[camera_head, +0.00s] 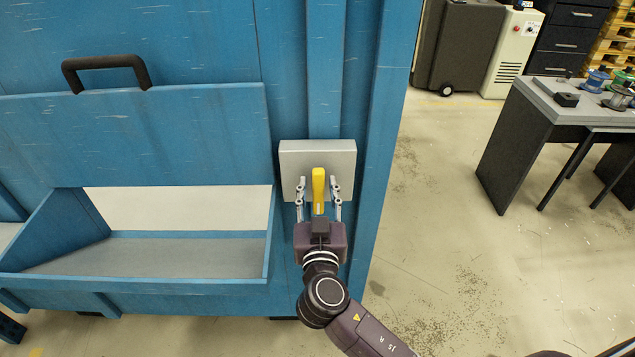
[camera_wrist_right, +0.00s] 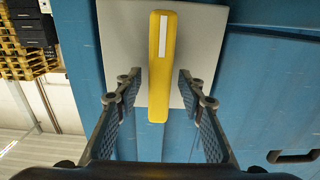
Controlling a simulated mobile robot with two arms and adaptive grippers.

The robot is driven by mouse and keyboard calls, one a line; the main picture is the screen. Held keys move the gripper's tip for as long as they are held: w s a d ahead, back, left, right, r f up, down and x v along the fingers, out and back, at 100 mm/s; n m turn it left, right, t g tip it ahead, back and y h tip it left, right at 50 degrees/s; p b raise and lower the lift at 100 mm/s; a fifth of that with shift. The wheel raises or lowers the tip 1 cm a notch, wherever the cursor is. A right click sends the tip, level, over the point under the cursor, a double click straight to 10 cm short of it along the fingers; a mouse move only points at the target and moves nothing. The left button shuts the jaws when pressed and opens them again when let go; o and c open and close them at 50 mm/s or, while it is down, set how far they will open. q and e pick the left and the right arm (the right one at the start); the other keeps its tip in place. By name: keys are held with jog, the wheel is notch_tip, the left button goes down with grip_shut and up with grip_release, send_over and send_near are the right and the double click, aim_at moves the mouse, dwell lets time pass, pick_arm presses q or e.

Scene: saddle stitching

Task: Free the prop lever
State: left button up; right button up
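The prop lever is a yellow bar with a white stripe (camera_head: 318,185), set upright on a grey plate (camera_head: 290,152) on the blue machine's post. My right gripper (camera_head: 319,186) is in front of the plate, its fingers on either side of the lever's lower part. In the right wrist view the lever (camera_wrist_right: 160,75) stands between the open fingers (camera_wrist_right: 158,90), with a visible gap on each side. The fingers do not appear to touch it. My left gripper is not in view.
The blue machine (camera_head: 190,130) has a raised panel with a black handle (camera_head: 105,62) left of the lever, above an open trough (camera_head: 150,268). A table (camera_head: 545,105) with spools stands at the right. The floor between is clear.

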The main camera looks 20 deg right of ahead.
jog(key=shift+w+d, duration=0.1)
jog(key=shift+w, duration=0.05)
jog(key=shift+c, duration=0.6)
grip_shut()
